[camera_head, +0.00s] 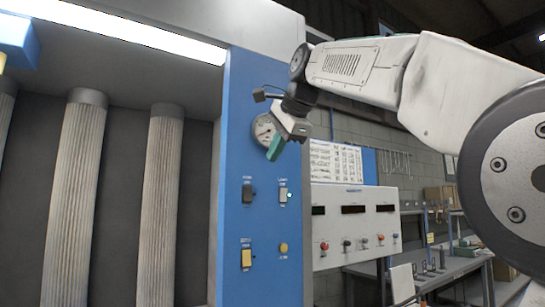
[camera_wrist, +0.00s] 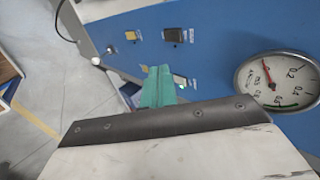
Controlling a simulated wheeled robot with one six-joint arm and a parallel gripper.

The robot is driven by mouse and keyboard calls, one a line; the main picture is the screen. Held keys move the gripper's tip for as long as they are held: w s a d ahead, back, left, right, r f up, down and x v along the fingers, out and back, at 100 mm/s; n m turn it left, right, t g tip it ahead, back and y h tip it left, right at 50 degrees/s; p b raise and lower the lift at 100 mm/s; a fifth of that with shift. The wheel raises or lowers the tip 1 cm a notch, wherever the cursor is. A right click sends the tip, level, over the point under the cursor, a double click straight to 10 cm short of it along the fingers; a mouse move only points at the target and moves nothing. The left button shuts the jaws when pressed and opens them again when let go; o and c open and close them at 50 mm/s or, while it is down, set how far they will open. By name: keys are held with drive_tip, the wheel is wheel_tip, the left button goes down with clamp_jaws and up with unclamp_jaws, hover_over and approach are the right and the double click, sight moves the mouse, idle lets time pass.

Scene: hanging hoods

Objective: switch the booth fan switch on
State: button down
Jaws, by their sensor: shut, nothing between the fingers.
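The blue booth panel (camera_head: 236,130) carries a dark switch (camera_head: 248,193), a pale switch (camera_head: 285,196) with a small light spot beside it, a yellow switch (camera_head: 247,258) and a round yellow button (camera_head: 284,248). Their labels are too small to read, so I cannot tell which is the booth fan switch. My gripper (camera_head: 275,149) has green fingers, shut and empty, in front of the panel above the pale switch. In the wrist view the fingers (camera_wrist: 158,87) partly cover one control (camera_wrist: 181,80); the dark switch (camera_wrist: 174,35) and yellow switch (camera_wrist: 131,36) show clear.
A round pressure gauge (camera_head: 263,128) is behind my gripper; it also shows in the wrist view (camera_wrist: 276,80). A grey control box (camera_head: 354,228) with several knobs stands right of the panel. Tall pleated filters (camera_head: 75,200) fill the booth at left. A workbench (camera_head: 450,268) stands at right.

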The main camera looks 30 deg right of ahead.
sight(248, 194)
drive_tip(key=shift+s+a+f, duration=0.1)
drive_tip(key=shift+f, duration=0.7)
drive_tip(key=shift+w+r+x, duration=0.25)
drive_tip(key=shift+x, duration=1.95)
drive_tip(key=shift+w+r+x, duration=0.25)
drive_tip(key=shift+x, duration=1.9)
drive_tip(key=shift+w+r+x, duration=0.25)
drive_tip(key=shift+r+x, duration=0.05)
drive_tip(key=shift+x, duration=1.9)
drive_tip(key=shift+f, duration=0.1)
